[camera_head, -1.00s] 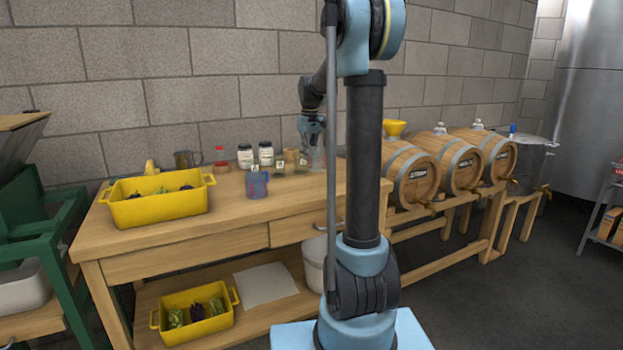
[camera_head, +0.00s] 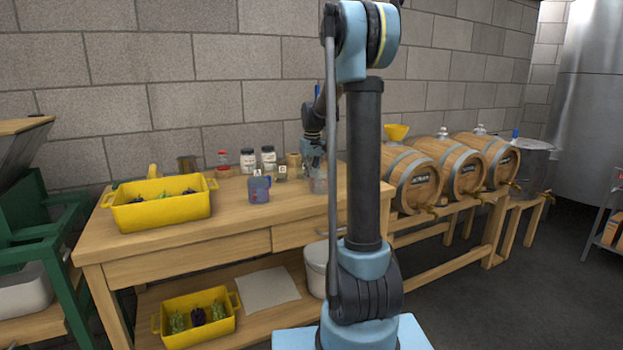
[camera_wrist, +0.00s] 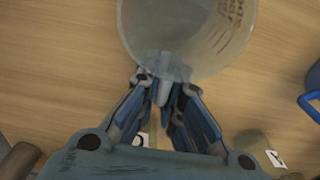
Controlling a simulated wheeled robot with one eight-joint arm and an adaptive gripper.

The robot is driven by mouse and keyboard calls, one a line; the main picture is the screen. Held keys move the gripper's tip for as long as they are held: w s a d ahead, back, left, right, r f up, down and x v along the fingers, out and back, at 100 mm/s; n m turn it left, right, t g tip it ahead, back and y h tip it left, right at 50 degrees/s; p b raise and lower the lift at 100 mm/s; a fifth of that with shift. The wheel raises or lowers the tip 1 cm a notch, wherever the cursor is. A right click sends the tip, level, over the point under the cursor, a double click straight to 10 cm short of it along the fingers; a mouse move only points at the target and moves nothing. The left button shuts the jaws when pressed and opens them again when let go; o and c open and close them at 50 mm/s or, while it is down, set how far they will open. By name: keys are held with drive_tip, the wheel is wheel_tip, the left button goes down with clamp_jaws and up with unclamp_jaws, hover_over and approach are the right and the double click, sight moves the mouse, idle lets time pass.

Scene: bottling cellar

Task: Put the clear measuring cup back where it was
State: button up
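The clear measuring cup (camera_head: 319,183) is at the right part of the wooden workbench, partly behind my arm's column. In the wrist view the cup (camera_wrist: 190,28) is a round, see-through vessel with scale marks on its wall. My gripper (camera_wrist: 166,92) is closed on the near side of the cup, at its handle or wall; which one is hard to see. In the head view my gripper (camera_head: 314,158) is just above the cup. I cannot tell whether the cup's base touches the bench top.
A blue jug (camera_head: 259,190) and small labelled glasses (camera_head: 281,174) stand left of the cup. Behind are white-lidded jars (camera_head: 248,161), a red-capped jar (camera_head: 223,168) and a wooden cup (camera_head: 293,161). A yellow crate (camera_head: 160,212) is further left. Bare bench top (camera_head: 235,220) lies in front.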

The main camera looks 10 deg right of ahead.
drive_tip(key=o, duration=0.3)
drive_tip(key=r, duration=1.2)
drive_tip(key=shift+s, duration=0.2)
drive_tip(key=shift+s+d, duration=0.1)
drive_tip(key=shift+s, duration=0.3)
drive_tip(key=s+f+m, duration=0.1)
drive_tip(key=s+f, duration=0.1)
drive_tip(key=s, duration=1)
drive_tip(key=s+d+f+m+t, duration=0.1)
drive_tip(key=s+f, duration=0.9)
drive_tip(key=s, duration=0.4)
drive_tip(key=s+d+f+m, duration=0.1)
drive_tip(key=s+f, duration=0.9)
drive_tip(key=s, duration=0.3)
drive_tip(key=shift+s+t, duration=0.35)
drive_tip(key=shift+t, duration=0.05)
